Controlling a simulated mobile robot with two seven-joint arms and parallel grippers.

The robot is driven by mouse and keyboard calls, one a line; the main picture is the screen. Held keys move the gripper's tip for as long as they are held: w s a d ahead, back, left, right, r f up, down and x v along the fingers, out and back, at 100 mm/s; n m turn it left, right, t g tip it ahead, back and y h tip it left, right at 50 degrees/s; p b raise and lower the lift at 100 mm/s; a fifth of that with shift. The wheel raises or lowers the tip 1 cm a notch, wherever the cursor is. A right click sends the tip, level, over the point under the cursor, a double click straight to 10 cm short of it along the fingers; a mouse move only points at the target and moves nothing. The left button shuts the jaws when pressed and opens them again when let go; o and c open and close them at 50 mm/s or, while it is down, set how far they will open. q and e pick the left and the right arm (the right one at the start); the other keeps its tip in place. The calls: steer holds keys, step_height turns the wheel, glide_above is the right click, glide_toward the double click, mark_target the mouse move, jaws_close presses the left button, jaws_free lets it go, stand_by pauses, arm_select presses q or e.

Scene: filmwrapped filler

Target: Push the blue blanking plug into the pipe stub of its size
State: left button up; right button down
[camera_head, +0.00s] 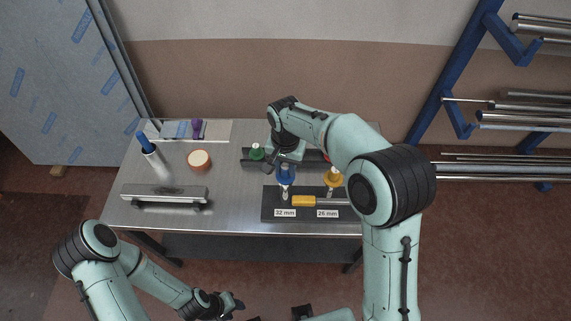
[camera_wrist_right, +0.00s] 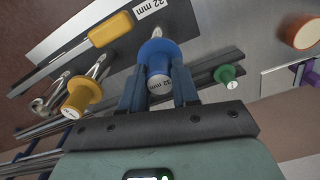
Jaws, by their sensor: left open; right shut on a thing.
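The blue plug (camera_head: 286,175) is held upright by my right gripper, its wide blue flange (camera_wrist_right: 157,50) and its end marked "32 mm" showing in the right wrist view. My right gripper (camera_wrist_right: 158,92) is shut on it, one finger on each side. In the head view the plug is over the pipe stub (camera_head: 285,193) by the "32 mm" label (camera_head: 285,213); the contact between them is hidden. A green plug (camera_head: 257,151) is on a dark rack. My left gripper (camera_head: 237,304) is open and empty, in front of the table.
A yellow-handled tool (camera_head: 304,201) lies across the dark board beside the stub. A tape roll (camera_head: 199,160), a metal bar (camera_head: 164,195), a blue-topped tube (camera_head: 146,144) and a purple item (camera_head: 197,127) are on the left half. The table's front centre-left is clear.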

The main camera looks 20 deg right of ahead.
arm_select(q)
steer(key=shift+s+f, duration=0.2)
steer(key=shift+f, duration=0.1)
arm_select(e)
steer(key=shift+f, duration=0.55)
steer(key=shift+c, duration=1.4)
jaws_free()
steer(key=shift+w+r+p, duration=0.1)
steer(key=shift+r+p, duration=0.6)
steer(key=shift+r, duration=1)
steer(key=shift+r+p, duration=1)
steer(key=shift+r, duration=1.3)
arm_select(q)
steer(key=w+r, duration=0.4)
steer(key=r, duration=0.1)
steer(key=shift+w+t, duration=0.3)
steer(key=shift+w, duration=0.1)
steer(key=shift+s, duration=0.15)
steer(key=shift+s, duration=0.1)
arm_select(e)
steer(key=shift+s+f, duration=0.15)
steer(key=shift+s, duration=0.05)
